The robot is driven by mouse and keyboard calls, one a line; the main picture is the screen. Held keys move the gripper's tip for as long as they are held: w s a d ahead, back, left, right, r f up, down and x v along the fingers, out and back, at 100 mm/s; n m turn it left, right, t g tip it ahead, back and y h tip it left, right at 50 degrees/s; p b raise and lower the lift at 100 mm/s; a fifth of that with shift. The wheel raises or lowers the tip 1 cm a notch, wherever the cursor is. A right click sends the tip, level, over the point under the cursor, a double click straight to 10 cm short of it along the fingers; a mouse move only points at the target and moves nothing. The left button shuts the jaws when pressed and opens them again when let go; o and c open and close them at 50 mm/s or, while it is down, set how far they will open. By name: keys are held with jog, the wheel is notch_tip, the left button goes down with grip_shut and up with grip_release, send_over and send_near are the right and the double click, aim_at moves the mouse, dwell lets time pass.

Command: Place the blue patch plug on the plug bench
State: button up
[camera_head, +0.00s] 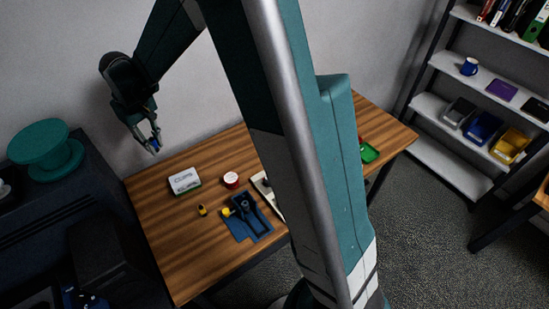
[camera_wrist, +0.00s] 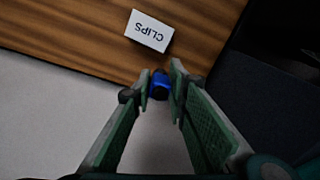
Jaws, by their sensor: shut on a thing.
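The blue patch plug (camera_wrist: 159,84) is held between the fingertips of my gripper (camera_wrist: 162,76). In the head view, my gripper (camera_head: 149,140) is up at the left with the blue plug (camera_head: 153,145) at its tips, in the air beyond the table's left back corner. A blue fixture (camera_head: 240,229) with a dark upright part and a yellow piece at its left edge lies on the wooden table. I cannot tell for certain whether it is the plug bench. A pale tray or board (camera_head: 262,185) beside it is partly hidden by my arm.
A white CLIPS box (camera_head: 185,181), also in the wrist view (camera_wrist: 148,31), stands on the wooden table (camera_head: 165,240). A red-and-white round container (camera_head: 231,180) and a small yellow item (camera_head: 202,210) are near. Shelves (camera_head: 440,110) stand behind.

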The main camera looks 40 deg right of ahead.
jog(key=w+d+f+b, duration=0.1)
jog(key=w+d+f, duration=0.2)
jog(key=d, duration=0.6)
jog(key=w+d+f+b, duration=0.1)
jog(key=w+d+f, duration=0.2)
jog(key=d, duration=0.6)
jog(key=b, duration=0.3)
send_over(242, 135)
jog(key=shift+m, duration=0.4)
notch_tip(242, 135, down, 5)
jog(key=shift+f, duration=0.2)
jog(key=shift+f, duration=3.15)
jog(key=shift+f, duration=0.1)
jog(key=shift+f, duration=1.75)
jog(key=shift+f+b, duration=0.15)
jog(key=shift+b, duration=0.15)
